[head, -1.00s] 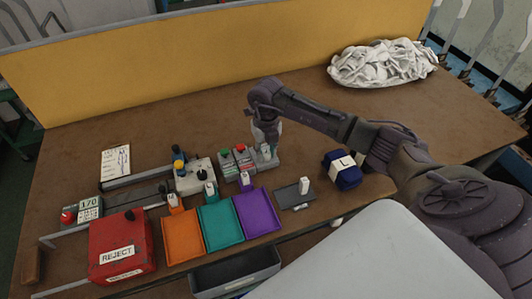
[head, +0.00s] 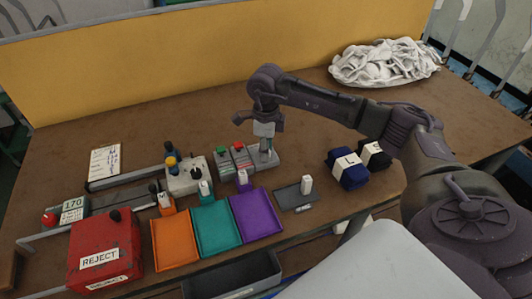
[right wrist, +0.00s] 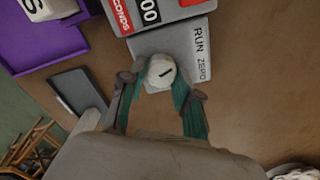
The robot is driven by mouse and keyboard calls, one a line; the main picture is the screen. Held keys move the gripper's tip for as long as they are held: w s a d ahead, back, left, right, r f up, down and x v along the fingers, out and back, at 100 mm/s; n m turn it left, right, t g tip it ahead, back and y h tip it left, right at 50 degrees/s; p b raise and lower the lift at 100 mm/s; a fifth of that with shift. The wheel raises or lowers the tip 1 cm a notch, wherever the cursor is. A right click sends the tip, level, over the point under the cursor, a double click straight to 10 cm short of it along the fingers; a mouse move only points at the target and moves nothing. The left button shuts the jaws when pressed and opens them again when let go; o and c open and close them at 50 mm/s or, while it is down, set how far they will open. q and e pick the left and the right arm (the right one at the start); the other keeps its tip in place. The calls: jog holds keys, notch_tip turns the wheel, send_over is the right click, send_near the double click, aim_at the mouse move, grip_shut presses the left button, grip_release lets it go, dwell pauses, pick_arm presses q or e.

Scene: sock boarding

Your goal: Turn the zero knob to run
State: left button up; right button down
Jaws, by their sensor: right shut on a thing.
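The zero knob (right wrist: 158,76) is a round white cap with a short dark mark, on a grey plate (right wrist: 187,42) labelled RUN and ZERO. The mark lies nearly level, tilted slightly up to the right; which label it points at I cannot tell. My right gripper (right wrist: 160,88) is shut on the knob, its teal-padded fingers on both sides. In the head view my right gripper (head: 265,130) points down over the grey box (head: 268,158), mostly hiding the knob. My left gripper is not in view.
Beside the box stand units with red (head: 238,145) and green (head: 222,150) buttons. Orange (head: 174,243), teal (head: 216,230) and purple (head: 256,215) trays lie in front. A dark blue bundle (head: 347,170) lies to the right. White cloth (head: 385,63) lies at the back.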

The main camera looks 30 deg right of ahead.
jog(key=n+b, duration=0.2)
jog(key=n, duration=0.3)
jog(key=shift+w, duration=0.1)
jog(key=shift+r, duration=0.1)
dwell(0.3)
jog(key=c, duration=0.8)
grip_release()
notch_tip(320, 180, up, 12)
jog(key=shift+f, duration=0.1)
